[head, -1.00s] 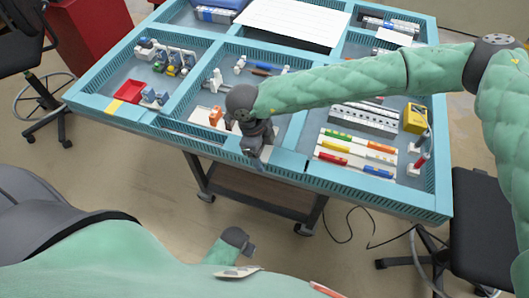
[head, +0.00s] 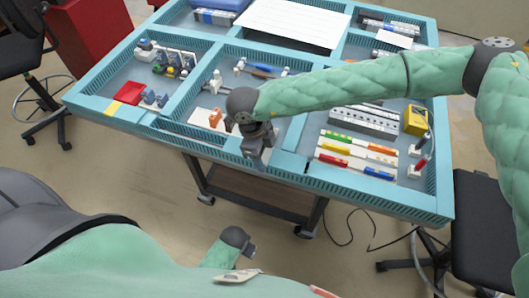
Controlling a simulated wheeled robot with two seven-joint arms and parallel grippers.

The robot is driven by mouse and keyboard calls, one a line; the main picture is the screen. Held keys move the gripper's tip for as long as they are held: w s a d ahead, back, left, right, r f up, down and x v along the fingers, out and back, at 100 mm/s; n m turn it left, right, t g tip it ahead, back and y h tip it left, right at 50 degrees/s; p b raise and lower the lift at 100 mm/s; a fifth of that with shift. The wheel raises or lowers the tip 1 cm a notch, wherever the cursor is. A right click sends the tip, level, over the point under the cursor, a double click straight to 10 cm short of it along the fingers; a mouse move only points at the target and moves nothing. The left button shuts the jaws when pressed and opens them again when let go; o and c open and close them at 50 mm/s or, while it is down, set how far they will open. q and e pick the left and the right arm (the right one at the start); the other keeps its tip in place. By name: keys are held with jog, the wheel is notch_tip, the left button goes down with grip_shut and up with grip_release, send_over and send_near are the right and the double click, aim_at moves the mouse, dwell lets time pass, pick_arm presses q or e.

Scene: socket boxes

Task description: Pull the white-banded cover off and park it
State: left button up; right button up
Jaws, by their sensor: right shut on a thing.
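My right gripper (head: 257,158) points down over the front of the middle compartment of the teal-framed table (head: 292,163). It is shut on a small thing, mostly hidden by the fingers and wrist. I cannot make out a white band on it. An orange piece (head: 215,117) on a white plate stands just left of this gripper. I cannot pick out the white-banded cover for certain in this view. My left gripper (head: 241,244) is low, in front of the table and apart from it; its fingers are too small to read.
The left compartment holds a red tray (head: 129,93) and small blue blocks (head: 155,99). The right compartment holds colored bars (head: 335,150), a grey socket strip (head: 364,120) and a yellow box (head: 415,120). A white panel (head: 293,22) lies at the back. Black chairs stand on both sides.

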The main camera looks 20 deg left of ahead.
aim_at(269, 155)
jog(key=shift+r, duration=0.35)
dwell(0.6)
jog(key=shift+d+v, duration=0.2)
jog(key=shift+v, duration=0.55)
jog(key=shift+d+v, duration=0.15)
jog(key=shift+v, duration=0.6)
jog(key=shift+d+v, duration=0.2)
jog(key=shift+v, duration=0.6)
jog(key=shift+r, duration=0.1)
